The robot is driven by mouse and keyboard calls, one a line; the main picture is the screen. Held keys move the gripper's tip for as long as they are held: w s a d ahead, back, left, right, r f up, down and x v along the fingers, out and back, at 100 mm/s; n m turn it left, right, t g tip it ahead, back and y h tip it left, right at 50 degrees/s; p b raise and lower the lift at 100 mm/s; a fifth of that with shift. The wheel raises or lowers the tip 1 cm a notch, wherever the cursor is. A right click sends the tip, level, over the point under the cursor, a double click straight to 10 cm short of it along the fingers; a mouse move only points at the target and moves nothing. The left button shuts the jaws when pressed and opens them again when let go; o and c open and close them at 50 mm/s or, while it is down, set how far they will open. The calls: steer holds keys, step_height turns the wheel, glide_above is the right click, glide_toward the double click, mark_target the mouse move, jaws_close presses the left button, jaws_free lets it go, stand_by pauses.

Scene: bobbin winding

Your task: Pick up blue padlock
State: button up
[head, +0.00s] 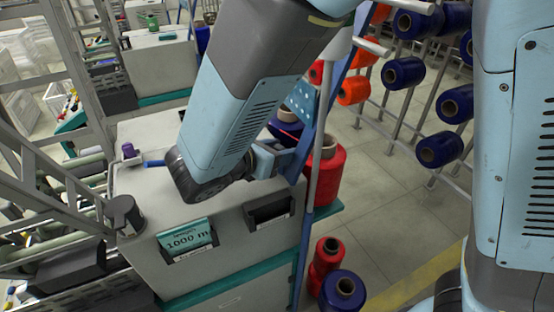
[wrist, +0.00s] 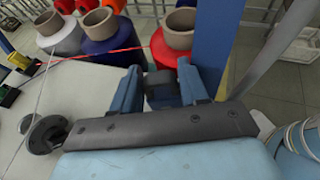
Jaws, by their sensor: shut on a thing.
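My gripper (wrist: 160,74) has its two blue fingers closed on a small dark block (wrist: 161,92) in the wrist view. I take this block to be the blue padlock, though its colour looks dark and its shackle cannot be made out. In the head view my gripper (head: 287,152) is above the right end of the grey cabinet, beside the upright blue post (head: 301,245). The held thing is too small and hidden there to make out.
The grey cabinet (head: 232,258) carries a "1000 m" label (head: 187,240) and a purple spool (head: 128,150). Red (head: 328,178) and blue cones stand close behind my gripper. A taut red thread (wrist: 100,53) crosses the wrist view.

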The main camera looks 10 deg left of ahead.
mark_target(279, 147)
steer(key=shift+r, duration=0.1)
steer(key=shift+r, duration=0.3)
step_height(279, 147, up, 2)
steer(key=shift+r, duration=0.2)
steer(key=s+d+r, duration=0.5)
steer(key=s+r, duration=0.4)
steer(key=s, duration=0.4)
steer(key=shift+d+r, duration=0.15)
steer(key=shift+r, duration=0.25)
